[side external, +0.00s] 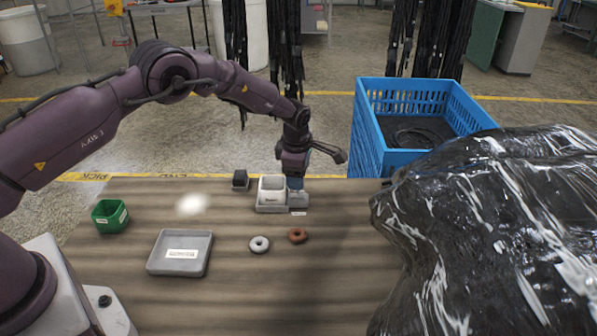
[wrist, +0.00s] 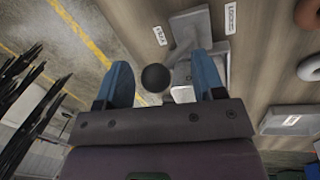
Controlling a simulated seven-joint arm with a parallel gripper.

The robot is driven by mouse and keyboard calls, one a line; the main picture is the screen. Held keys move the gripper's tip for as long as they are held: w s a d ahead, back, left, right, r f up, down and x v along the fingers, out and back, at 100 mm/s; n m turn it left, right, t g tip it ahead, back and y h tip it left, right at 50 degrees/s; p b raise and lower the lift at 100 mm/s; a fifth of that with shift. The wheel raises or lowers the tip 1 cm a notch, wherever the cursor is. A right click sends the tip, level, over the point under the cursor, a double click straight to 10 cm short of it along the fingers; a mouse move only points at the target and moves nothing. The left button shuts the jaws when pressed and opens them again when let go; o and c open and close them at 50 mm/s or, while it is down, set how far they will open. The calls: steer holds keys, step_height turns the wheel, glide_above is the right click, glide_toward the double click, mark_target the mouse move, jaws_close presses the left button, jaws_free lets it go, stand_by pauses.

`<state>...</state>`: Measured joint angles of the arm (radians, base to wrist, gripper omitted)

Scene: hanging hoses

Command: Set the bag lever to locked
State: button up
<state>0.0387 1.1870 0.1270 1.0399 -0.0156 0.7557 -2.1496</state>
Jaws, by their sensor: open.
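The bag lever shows in the wrist view as a black ball knob (wrist: 156,77) beside a grey base (wrist: 190,32). Two white labels lie near the base: one seems to read FREE (wrist: 160,35), the other LOCKED (wrist: 231,17). The knob is on the FREE label's side. My gripper (wrist: 161,74) is open, its blue fingers on either side of the knob with gaps between. In the side view my gripper (side external: 297,184) points down at a low grey block (side external: 299,199) at the table's far edge; the knob is hidden there.
A white open box (side external: 271,190) stands close left of my gripper. A grey ring (side external: 259,244), brown ring (side external: 298,235), grey tray (side external: 181,252) and green bin (side external: 110,215) sit nearer. Black plastic (side external: 490,225) bulges at right; a blue crate (side external: 370,130) stands behind.

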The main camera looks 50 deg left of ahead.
steer(key=shift+c, duration=0.3)
jaws_close()
steer(key=shift+s+d+r+t+y, duration=0.1)
steer(key=shift+s+d+t+y, duration=0.25)
steer(key=shift+t+y, duration=0.25)
steer(key=shift+s+d+r+t+y, duration=0.1)
steer(key=shift+s+d+t+y, duration=0.2)
steer(key=shift+t+y, duration=0.25)
steer(key=shift+s+d+t+y, duration=0.45)
steer(key=shift+d+t+y, duration=0.05)
steer(key=shift+t+y, duration=0.45)
steer(key=shift+s+d+f+t+y, duration=0.1)
steer(key=shift+s+d+t+y, duration=0.2)
steer(key=shift+t+y, duration=0.3)
steer(key=shift+s+d+f+t+y, duration=0.1)
steer(key=shift+s+d+t+y, duration=0.15)
steer(key=shift+t+y, duration=0.3)
steer(key=shift+s+d+f+t+y, duration=0.15)
steer(key=shift+t+y, duration=0.35)
steer(key=shift+t, duration=0.1)
steer(key=shift+s+d+f+t+y, duration=0.1)
steer(key=shift+s+d+t+y, duration=0.05)
steer(key=shift+t+y, duration=0.35)
